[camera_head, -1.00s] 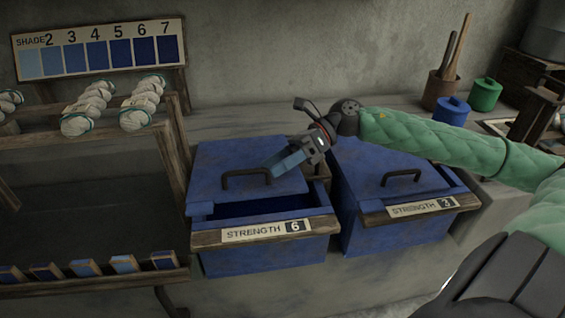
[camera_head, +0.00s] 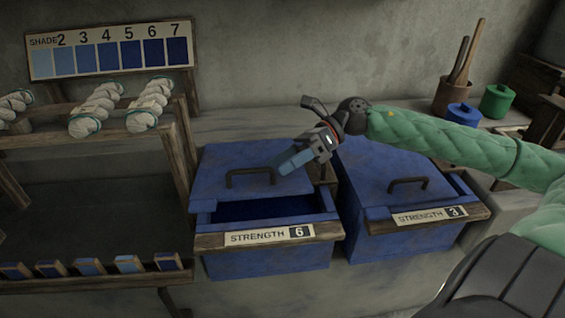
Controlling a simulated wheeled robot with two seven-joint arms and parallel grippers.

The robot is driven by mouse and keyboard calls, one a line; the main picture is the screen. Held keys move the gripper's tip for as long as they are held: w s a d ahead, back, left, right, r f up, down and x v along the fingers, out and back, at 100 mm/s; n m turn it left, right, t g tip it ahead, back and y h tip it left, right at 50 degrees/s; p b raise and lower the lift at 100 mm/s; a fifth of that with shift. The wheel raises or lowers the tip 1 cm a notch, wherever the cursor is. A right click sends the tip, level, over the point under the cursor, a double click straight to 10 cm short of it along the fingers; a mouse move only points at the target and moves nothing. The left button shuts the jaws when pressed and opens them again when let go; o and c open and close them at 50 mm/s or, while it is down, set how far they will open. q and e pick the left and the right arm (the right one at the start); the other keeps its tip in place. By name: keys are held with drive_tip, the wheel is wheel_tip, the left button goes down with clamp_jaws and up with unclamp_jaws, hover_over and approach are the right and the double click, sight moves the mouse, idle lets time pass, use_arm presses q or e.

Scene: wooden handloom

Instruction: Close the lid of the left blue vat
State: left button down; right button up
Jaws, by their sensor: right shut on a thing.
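The lid has a dark bar handle (camera_head: 250,172). My right gripper (camera_head: 283,168) reaches in from the right over the lid, its bluish fingers at the handle's right end. It is shut; the exact contact is hard to make out. My left gripper is not in view.
A second blue vat (camera_head: 405,238), labelled strength 3, stands close on the right, under my right arm. A wooden rack with yarn skeins (camera_head: 150,103) is at left. Small blue and green pots (camera_head: 497,101) stand behind at right.

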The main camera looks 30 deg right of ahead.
drive_tip(key=shift+s+r, duration=0.25)
drive_tip(key=shift+s, duration=0.05)
drive_tip(key=shift+s+d+r, duration=0.1)
drive_tip(key=shift+s+d, duration=0.1)
drive_tip(key=shift+d, duration=0.1)
drive_tip(key=shift+c, duration=1.2)
drive_tip(key=shift+s+d+r+p, duration=0.2)
drive_tip(key=shift+s+d+p, duration=0.1)
drive_tip(key=shift+s+d, duration=0.15)
drive_tip(key=c, duration=0.8)
drive_tip(key=shift+s+d, duration=0.1)
drive_tip(key=shift+d, duration=0.3)
drive_tip(key=shift+w+d+p, duration=0.25)
drive_tip(key=shift+d+p, duration=0.05)
drive_tip(key=shift+d, duration=0.1)
drive_tip(key=shift+p+v, duration=0.65)
drive_tip(key=shift+v, duration=0.8)
drive_tip(key=v, duration=0.2)
drive_tip(key=shift+s+d+p, duration=0.25)
drive_tip(key=shift+d+p, duration=0.1)
drive_tip(key=shift+d, duration=0.05)
